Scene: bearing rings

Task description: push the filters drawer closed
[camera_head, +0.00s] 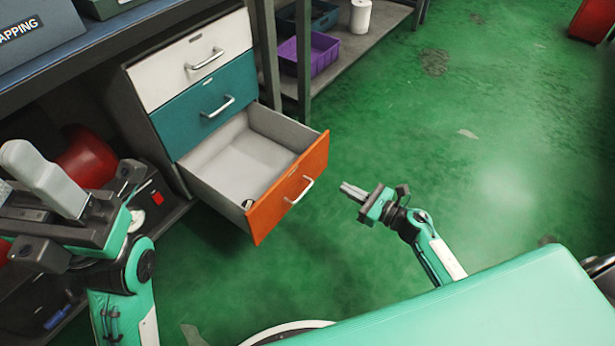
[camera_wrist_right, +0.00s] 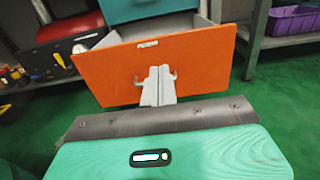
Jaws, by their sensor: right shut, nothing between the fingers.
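The filters drawer appears to be the bottom one, with an orange front (camera_head: 288,189) and a silver handle (camera_head: 299,190); it is pulled well out of the cabinet.
The white drawer (camera_head: 191,62) and teal drawer (camera_head: 212,104) above are shut. Green floor (camera_head: 480,150) is clear to the right. A red container (camera_head: 85,158) is at the left.

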